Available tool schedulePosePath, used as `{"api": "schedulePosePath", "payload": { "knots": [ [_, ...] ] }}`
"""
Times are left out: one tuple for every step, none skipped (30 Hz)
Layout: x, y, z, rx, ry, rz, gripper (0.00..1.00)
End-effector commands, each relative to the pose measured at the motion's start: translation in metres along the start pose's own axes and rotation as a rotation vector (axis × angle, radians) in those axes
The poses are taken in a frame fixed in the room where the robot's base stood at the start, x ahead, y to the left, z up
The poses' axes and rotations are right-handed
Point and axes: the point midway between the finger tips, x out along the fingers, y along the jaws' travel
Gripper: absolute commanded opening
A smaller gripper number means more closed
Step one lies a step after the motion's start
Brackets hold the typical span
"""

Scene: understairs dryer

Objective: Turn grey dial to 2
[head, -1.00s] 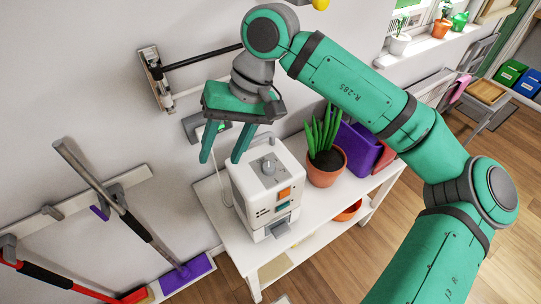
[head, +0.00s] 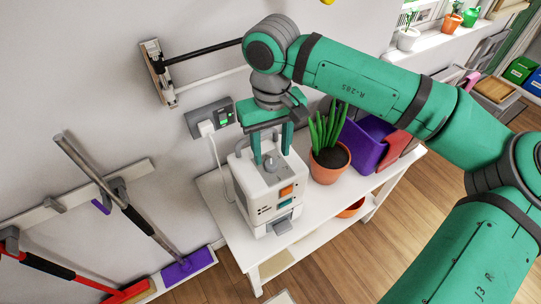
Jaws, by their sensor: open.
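The white dryer box (head: 262,205) stands on a white table. Its grey dial (head: 271,163) is on the top face, with an orange button and a teal button on the front. My green gripper (head: 272,151) points down over the top of the box. Its two fingers are apart, one on the left and one on the right of the dial as seen here. I cannot tell whether either finger touches the dial. The dial's number marks are too small to read.
A potted plant (head: 329,160) stands close right of the box, with a purple bin (head: 366,143) behind it. A wall socket (head: 209,117) with a plugged white cord is behind left. Brooms (head: 127,209) hang on the left wall. The table's front edge (head: 308,242) is clear.

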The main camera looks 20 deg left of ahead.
Motion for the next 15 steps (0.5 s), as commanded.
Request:
{"api": "schedulePosePath", "payload": {
  "knots": [
    [0.007,0.000,0.001,0.000,0.000,-0.002,0.45],
    [0.011,0.000,0.001,0.000,0.000,-0.002,0.45],
    [0.016,0.000,0.001,0.001,0.000,-0.002,0.45],
    [0.019,0.000,0.000,0.001,0.000,-0.001,0.45],
    [0.021,0.000,0.000,0.000,0.000,-0.001,0.45],
    [0.024,-0.001,0.000,-0.001,0.000,-0.001,0.45],
    [0.026,-0.001,0.000,-0.001,0.000,-0.001,0.45],
    [0.027,-0.001,-0.001,-0.002,0.000,-0.001,0.45],
    [0.029,-0.002,-0.001,-0.003,0.001,-0.001,0.45],
    [0.029,-0.002,-0.001,-0.003,0.001,0.000,0.45],
    [0.030,-0.002,-0.001,-0.003,0.001,0.000,0.45],
    [0.030,-0.002,-0.001,-0.004,0.001,0.000,0.45],
    [0.030,-0.002,-0.001,-0.004,0.001,0.000,0.45],
    [0.030,-0.002,-0.001,-0.005,0.001,0.000,0.45],
    [0.030,-0.002,-0.001,-0.005,0.001,0.000,0.45]
  ]
}}
